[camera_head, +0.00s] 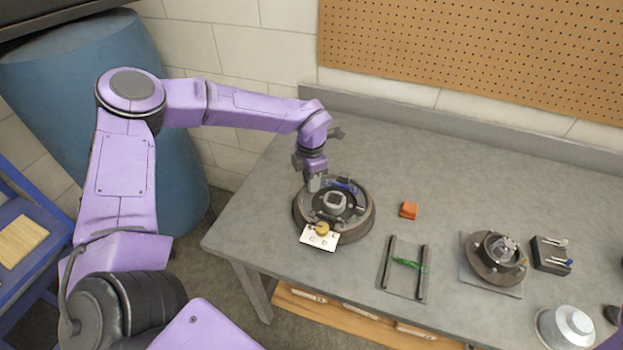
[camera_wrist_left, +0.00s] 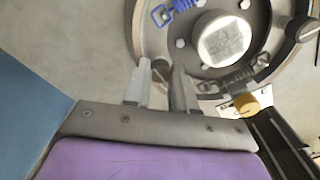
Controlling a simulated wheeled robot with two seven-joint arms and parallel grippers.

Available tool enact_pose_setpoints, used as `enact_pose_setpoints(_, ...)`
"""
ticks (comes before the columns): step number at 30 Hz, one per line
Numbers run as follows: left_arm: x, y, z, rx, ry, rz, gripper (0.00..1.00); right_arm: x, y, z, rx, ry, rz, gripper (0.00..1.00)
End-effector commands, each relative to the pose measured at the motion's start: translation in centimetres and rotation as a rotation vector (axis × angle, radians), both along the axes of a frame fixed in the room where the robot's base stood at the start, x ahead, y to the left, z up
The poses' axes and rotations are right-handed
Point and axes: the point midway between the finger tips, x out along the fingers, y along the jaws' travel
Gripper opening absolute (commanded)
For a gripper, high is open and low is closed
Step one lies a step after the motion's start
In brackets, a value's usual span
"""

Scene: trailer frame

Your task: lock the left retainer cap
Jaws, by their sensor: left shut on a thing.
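A dark round fixture (camera_head: 361,228) stands near the left end of the bench, with a pale block (camera_head: 335,202) at its centre. A blue part (camera_head: 343,184) lies at its back; it also shows in the left wrist view (camera_wrist_left: 163,14). A yellow knob (camera_head: 321,229) is at its front, above a white marked card (camera_head: 318,239). My left gripper (camera_head: 314,185) points down at the fixture's left rear rim, its fingers (camera_wrist_left: 160,72) close together. It is shut on a small part there, apparently the left retainer cap, mostly hidden by the fingers. My right gripper is out of view.
To the right are an orange block (camera_head: 408,210), a dark-railed frame with a green part (camera_head: 409,264), a second round device (camera_head: 494,262), a small dark block with levers (camera_head: 551,255) and a silver dome (camera_head: 565,326). The bench behind them is clear up to the pegboard wall.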

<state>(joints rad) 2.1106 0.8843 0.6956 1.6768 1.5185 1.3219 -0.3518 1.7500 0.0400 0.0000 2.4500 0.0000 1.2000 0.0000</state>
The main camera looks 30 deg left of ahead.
Motion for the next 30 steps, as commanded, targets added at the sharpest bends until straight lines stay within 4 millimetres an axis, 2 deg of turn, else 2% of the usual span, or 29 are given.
enact_pose_setpoints(1,0.4,0.1,0.4,0.001,-0.012,0.0,0.28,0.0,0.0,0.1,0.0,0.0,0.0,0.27)
enact_pose_setpoints(3,0.3,0.1,0.4,0.0,-0.011,0.0,0.51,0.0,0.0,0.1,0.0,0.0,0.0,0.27)
enact_pose_setpoints(11,0.1,0.0,0.2,0.0,-0.005,0.001,0.51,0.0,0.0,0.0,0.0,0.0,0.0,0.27)
enact_pose_setpoints(14,0.2,0.0,0.7,0.0,-0.006,0.002,0.51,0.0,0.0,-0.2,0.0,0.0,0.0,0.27)
enact_pose_setpoints(17,0.2,0.0,2.4,-0.001,-0.009,0.001,0.51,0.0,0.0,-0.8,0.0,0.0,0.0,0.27)
enact_pose_setpoints(24,0.2,0.0,8.1,0.0,-0.01,0.002,0.51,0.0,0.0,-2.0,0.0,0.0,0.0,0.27)
enact_pose_setpoints(30,0.2,0.1,10.5,0.0,-0.008,0.001,0.51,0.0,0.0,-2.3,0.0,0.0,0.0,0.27)
